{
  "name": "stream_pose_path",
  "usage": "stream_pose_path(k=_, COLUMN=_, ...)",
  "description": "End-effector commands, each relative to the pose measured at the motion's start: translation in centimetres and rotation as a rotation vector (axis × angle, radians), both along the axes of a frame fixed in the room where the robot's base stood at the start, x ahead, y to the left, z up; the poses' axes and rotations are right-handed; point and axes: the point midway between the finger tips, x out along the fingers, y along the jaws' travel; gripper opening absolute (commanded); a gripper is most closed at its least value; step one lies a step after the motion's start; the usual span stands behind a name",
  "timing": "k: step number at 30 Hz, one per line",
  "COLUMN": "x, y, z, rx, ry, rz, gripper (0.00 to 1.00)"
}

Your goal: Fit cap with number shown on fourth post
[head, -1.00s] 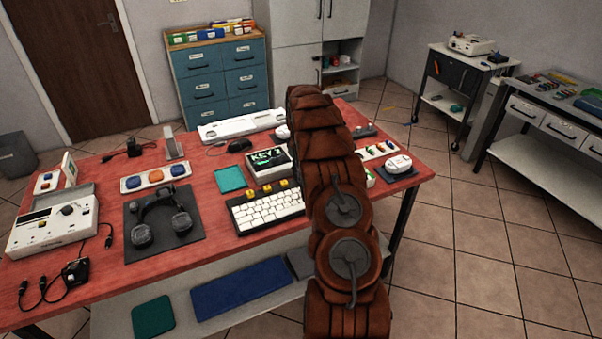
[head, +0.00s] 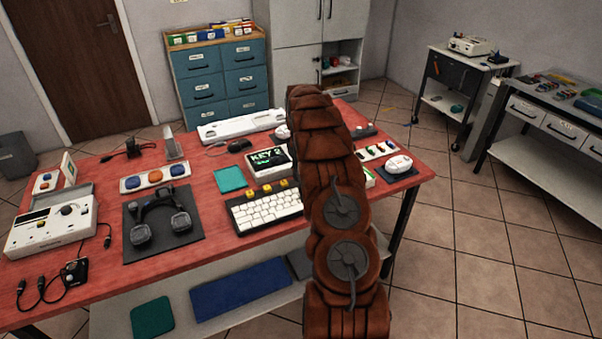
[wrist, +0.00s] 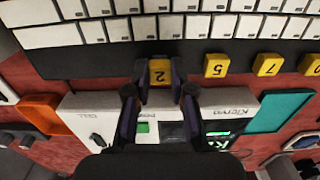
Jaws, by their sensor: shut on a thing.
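The screen box (head: 269,161) on the red table shows "KEY 2" in the head view. In the wrist view my gripper (wrist: 159,76) is shut on the yellow cap marked 2 (wrist: 159,72), with one finger on each side of it. The cap is by the dark rear edge of the keyboard (wrist: 110,57). I cannot tell whether it is lifted. More yellow caps stand in line to its right: 5 (wrist: 216,65), 7 (wrist: 267,65) and one cut by the picture edge (wrist: 311,65). My arm hides the gripper in the head view. I cannot make out the posts.
A teal pad (head: 230,179) lies left of the screen box. A dark mat with headphones (head: 140,234) is left of the keyboard. A white mouse-like device (head: 398,164) and a small panel (head: 377,151) are right of my arm. The keyboard and screen box leave a narrow gap.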

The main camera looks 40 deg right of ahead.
Motion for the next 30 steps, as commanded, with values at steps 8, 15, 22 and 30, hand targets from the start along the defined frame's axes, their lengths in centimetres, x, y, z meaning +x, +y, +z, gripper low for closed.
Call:
stream_pose_path(k=8, x=0.01, y=0.01, z=-0.27, rx=0.000, ry=0.000, rz=0.000, gripper=0.00)
stream_pose_path(k=15, x=0.02, y=0.02, z=-0.50, rx=0.000, ry=0.000, rz=0.001, gripper=0.00)
stream_pose_path(k=22, x=0.02, y=0.02, z=-0.72, rx=0.000, ry=0.000, rz=0.000, gripper=0.00)
stream_pose_path(k=30, x=0.02, y=0.02, z=-0.97, rx=0.000, ry=0.000, rz=0.000, gripper=0.00)
